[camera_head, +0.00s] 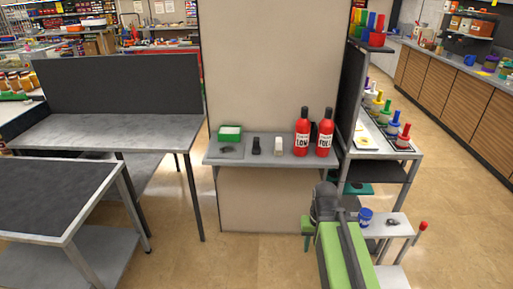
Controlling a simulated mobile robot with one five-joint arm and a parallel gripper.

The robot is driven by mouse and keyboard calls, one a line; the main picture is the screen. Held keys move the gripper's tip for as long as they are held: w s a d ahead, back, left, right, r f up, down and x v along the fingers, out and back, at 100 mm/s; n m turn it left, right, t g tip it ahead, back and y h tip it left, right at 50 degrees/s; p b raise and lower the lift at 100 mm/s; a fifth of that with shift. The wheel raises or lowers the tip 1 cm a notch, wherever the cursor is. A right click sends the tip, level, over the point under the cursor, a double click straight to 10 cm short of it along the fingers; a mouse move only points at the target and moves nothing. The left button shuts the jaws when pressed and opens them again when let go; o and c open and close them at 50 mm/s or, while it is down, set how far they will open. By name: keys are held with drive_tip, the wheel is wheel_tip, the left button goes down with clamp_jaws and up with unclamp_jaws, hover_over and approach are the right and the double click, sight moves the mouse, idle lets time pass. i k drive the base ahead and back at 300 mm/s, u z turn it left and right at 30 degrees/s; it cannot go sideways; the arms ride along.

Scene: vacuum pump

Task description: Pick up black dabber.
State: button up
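A small black upright object (256,145), which looks like the black dabber, stands on the grey shelf (285,161) against the beige pillar. A white or cream object (278,147) of similar size stands just right of it. My green and grey arm reaches up from the bottom edge, right of centre. Its dark end, with my gripper (326,199), is in front of and below the shelf's right part, well apart from the black object. The fingers cannot be made out, so open or shut does not show.
Two red bottles (302,134) stand at the shelf's right end. A green-and-white box (230,133) is at its left. A blue jar (366,216) sits on a low stand (398,225) beside my arm. Tables (100,133) stand left; floor before the shelf is clear.

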sight(255, 149)
drive_tip(key=z, duration=0.05)
drive_tip(key=k, duration=1.2)
drive_tip(key=u, duration=0.85)
drive_tip(key=i, duration=1.25)
drive_tip(key=u, duration=0.55)
drive_tip(key=i, duration=2.05)
drive_tip(key=z, duration=0.65)
drive_tip(key=k, duration=0.85)
drive_tip(key=z, duration=0.2)
drive_tip(key=i, duration=0.4)
drive_tip(key=u, duration=0.05)
